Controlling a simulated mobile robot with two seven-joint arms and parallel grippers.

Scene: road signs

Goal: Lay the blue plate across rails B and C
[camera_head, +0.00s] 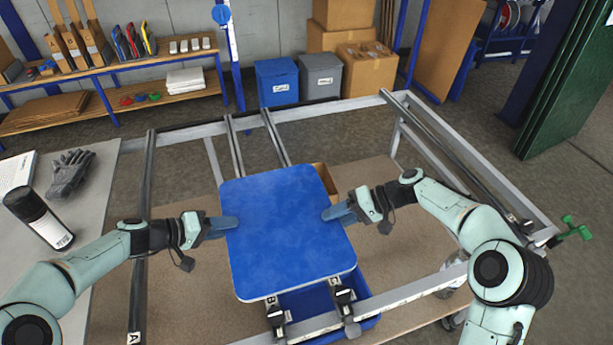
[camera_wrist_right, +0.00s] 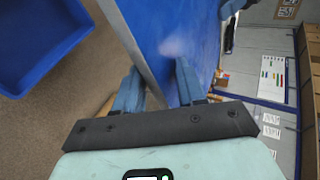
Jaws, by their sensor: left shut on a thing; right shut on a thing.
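The blue plate (camera_head: 285,245) is a flat square with rounded corners and a pale edge. In the head view it lies over the middle of rail B (camera_head: 236,148) and rail C (camera_head: 275,140), hiding their middle parts. Whether it touches the rails or is above them I cannot tell. My left gripper (camera_head: 226,223) is shut on its left edge. My right gripper (camera_head: 334,213) is shut on its right edge. In the right wrist view the plate (camera_wrist_right: 185,30) passes between the fingers (camera_wrist_right: 158,80).
Rail A (camera_head: 141,230) runs along the left of the metal frame (camera_head: 425,290). A blue bin (camera_head: 310,302) is partly hidden under the plate. A grey table (camera_head: 105,190) at left holds a black bottle (camera_head: 38,216) and a glove (camera_head: 70,174).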

